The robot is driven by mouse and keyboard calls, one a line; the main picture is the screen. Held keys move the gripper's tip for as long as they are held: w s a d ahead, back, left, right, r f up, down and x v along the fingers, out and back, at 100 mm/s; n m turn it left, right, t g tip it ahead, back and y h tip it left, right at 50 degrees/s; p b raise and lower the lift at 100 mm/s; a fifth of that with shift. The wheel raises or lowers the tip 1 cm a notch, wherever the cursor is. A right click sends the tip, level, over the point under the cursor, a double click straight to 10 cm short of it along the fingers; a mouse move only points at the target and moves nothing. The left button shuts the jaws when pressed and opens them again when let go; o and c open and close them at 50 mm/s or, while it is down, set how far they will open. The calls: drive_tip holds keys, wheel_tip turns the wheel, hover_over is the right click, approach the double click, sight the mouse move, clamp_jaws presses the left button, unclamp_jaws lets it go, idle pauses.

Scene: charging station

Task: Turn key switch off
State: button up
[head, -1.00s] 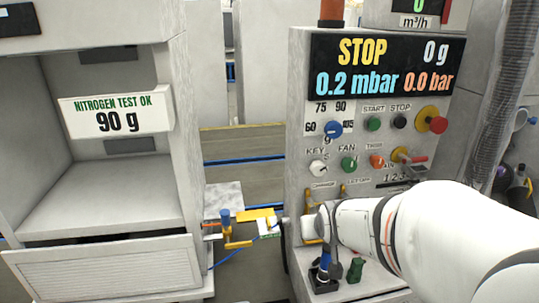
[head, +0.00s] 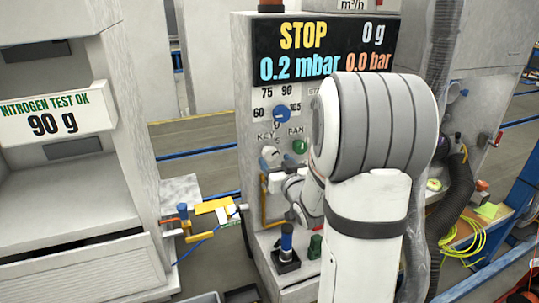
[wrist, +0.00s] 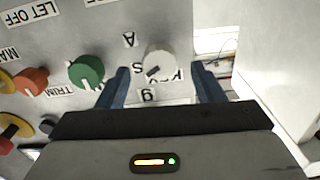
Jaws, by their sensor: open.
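The key switch (head: 271,156) is a round white knob on the control panel, below the blue dial and left of the green fan knob (head: 300,146). In the wrist view the key switch (wrist: 158,62) shows a dark slot mark, tilted in the picture. My gripper (wrist: 163,80) is open, with its two blue fingers on either side of and a little short of the white knob. No contact shows. In the head view my gripper (head: 276,170) is just below the key switch, partly hidden by my arm.
The green knob (wrist: 86,70) sits close beside one finger in the wrist view, with an orange knob (wrist: 31,80) beyond. A blue dial (head: 281,114) is above the key switch. A blue-topped valve (head: 286,242) stands on the ledge below.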

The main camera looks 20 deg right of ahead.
sight(271, 156)
drive_tip(key=w, duration=0.4)
drive_tip(key=shift+p, duration=0.3)
drive_tip(key=shift+c, duration=0.5)
